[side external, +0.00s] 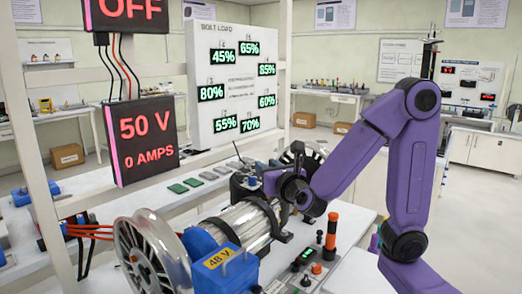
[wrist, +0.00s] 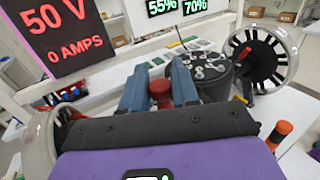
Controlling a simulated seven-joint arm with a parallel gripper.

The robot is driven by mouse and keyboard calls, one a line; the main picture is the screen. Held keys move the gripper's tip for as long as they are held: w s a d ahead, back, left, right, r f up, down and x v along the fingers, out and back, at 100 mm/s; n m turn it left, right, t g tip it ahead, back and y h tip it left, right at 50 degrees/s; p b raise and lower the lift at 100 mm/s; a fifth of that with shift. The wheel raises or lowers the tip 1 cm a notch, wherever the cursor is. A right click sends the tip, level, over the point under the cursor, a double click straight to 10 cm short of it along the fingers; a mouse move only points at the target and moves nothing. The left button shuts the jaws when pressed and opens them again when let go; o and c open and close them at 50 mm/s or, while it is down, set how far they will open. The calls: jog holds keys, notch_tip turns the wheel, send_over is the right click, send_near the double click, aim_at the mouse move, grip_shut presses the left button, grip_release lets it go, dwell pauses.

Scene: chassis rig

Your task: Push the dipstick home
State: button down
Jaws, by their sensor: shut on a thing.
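In the wrist view, my gripper (wrist: 159,84) has its two blue-grey fingers closed on either side of a red, round-topped piece, which looks like the handle of the dipstick (wrist: 160,94). The handle sits between the fingers. Its stem and the opening below it are hidden, so I cannot tell how deep it sits. In the side external view, my purple hand (side external: 277,181) is low over the chassis rig, just behind the silver motor cylinder (side external: 236,226). The fingers and dipstick cannot be made out there.
A black drum with several round studs (wrist: 201,76) stands just right of the fingers. A spoked wheel (wrist: 264,58) is beyond it. An orange-topped black cylinder (side external: 330,233) stands on the bench at the right. A panel reading 50 V (side external: 142,137) is at the left.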

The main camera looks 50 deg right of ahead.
jog(key=s+d+f+m+g+h, duration=0.6)
jog(key=s+f+m+g+h, duration=0.1)
jog(key=s+f, duration=0.15)
jog(key=s+a+f, duration=0.2)
jog(key=s+f, duration=0.1)
jog(key=f, duration=1.4)
jog(key=w+a+n+t+y, duration=0.3)
jog(key=a+n+t+y, duration=0.1)
jog(key=a+n+t, duration=0.1)
jog(key=shift+w+a+f+t+y, duration=0.15)
jog(key=shift+w+t+y, duration=0.2)
jog(key=shift+t+y, duration=0.05)
jog(key=shift+f, duration=2.9)
jog(key=shift+f, duration=2.05)
jog(key=c, duration=0.8)
grip_release()
